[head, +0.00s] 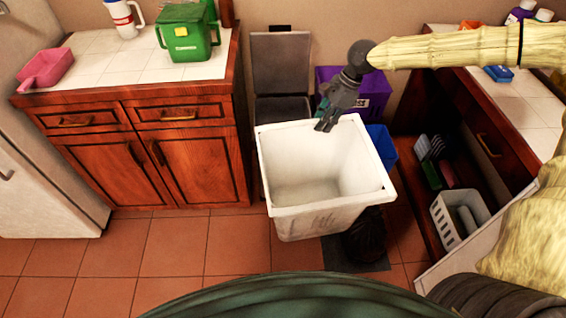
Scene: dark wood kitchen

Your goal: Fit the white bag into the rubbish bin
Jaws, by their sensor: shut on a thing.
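The white bag (322,219) is an open, box-shaped white thing with a wide rim and an empty inside. It is in the middle of the head view, slightly tilted. My gripper (325,122) is at its far rim, shut on it, with the fingers pointing down. A grey bin with a raised lid (281,62) stands behind it against the wall and may be the rubbish bin. The bag hides part of this bin's front. I cannot tell whether the bag's underside touches anything.
A blue bin (383,147) and a purple box (377,101) stand behind the bag at right. A black object (366,236) sits below it on a dark mat (374,261). Wooden cabinets (161,174) flank the left, an open shelf unit the right. Tiled floor (177,246) at left is clear.

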